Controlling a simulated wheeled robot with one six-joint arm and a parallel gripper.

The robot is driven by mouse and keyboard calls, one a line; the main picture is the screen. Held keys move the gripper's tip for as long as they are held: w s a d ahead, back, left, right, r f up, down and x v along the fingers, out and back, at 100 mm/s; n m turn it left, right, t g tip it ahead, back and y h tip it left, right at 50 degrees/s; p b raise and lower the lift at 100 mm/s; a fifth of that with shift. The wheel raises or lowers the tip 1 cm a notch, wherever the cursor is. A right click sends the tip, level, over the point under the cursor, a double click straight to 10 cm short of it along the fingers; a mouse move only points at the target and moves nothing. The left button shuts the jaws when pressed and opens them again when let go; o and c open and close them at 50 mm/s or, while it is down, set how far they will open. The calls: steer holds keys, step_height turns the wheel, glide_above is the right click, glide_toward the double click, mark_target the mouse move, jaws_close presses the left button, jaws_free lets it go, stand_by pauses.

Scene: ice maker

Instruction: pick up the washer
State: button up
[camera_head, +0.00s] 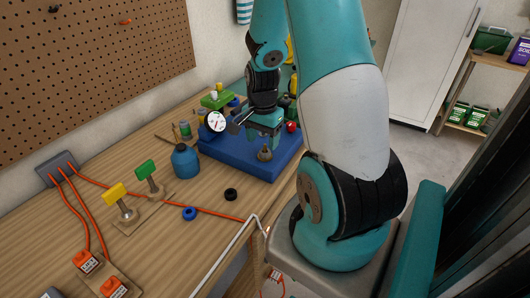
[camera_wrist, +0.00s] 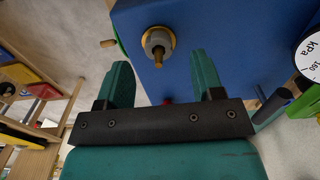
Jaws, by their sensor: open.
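Which part is the washer is not certain. A black ring (camera_head: 231,194) and a blue ring (camera_head: 190,213) lie flat and apart on the wooden table in the head view. A brass fitting (camera_head: 265,153) stands on the blue block (camera_head: 222,150); in the wrist view it shows as a post with a grey ring (camera_wrist: 156,38) around it. My gripper (camera_head: 266,122) is above the blue block, behind the fitting in the head view. In the wrist view my gripper (camera_wrist: 161,76) is open and empty, with the fitting just beyond its fingertips.
A pressure gauge (camera_head: 215,121) stands beside my gripper. A blue bottle (camera_head: 185,161), a green handle (camera_head: 145,170), a yellow handle (camera_head: 116,193) and orange cables (camera_head: 84,217) occupy the table's left side. The table (camera_head: 195,245) is clear at the front.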

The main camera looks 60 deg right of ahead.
mark_target(264, 145)
step_height(264, 145, down, 4)
steer(key=shift+s+d+f+p, duration=0.1)
steer(key=shift+d+f+p, duration=0.05)
steer(key=shift+p, duration=0.15)
steer(key=shift+c, duration=0.4)
jaws_close()
